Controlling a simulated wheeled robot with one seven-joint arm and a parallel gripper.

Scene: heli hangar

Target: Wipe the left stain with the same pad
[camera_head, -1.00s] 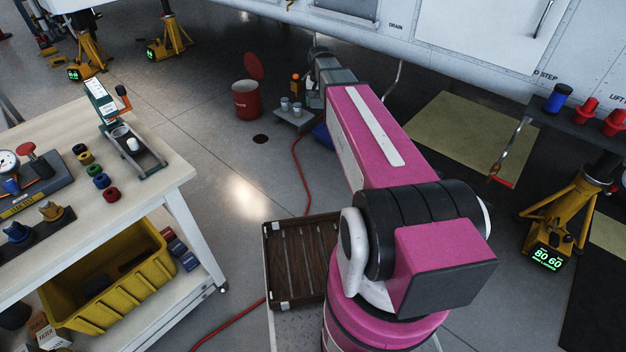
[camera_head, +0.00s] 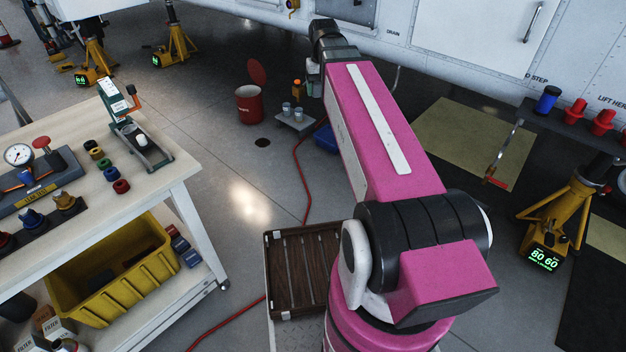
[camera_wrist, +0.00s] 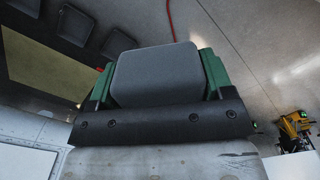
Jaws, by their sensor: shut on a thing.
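A grey, rounded pad (camera_wrist: 155,72) fills the middle of the wrist view. My gripper (camera_wrist: 156,88) is shut on it, with a green finger at each side and a dark bolted bar below. In the head view, my pink arm reaches away toward the white aircraft side (camera_head: 455,50), and the wrist end is in front of its lower edge. The pad is not clearly visible there. I cannot make out the left stain in either view, nor whether the pad touches the aircraft.
A workbench (camera_head: 120,190) with tools stands at the left. A red bin (camera_head: 249,104) and a small low stand (camera_head: 297,122) with cups are on the floor near the wrist. Yellow jacks (camera_head: 565,215) stand at right and back left. A red hose (camera_head: 299,180) crosses the floor.

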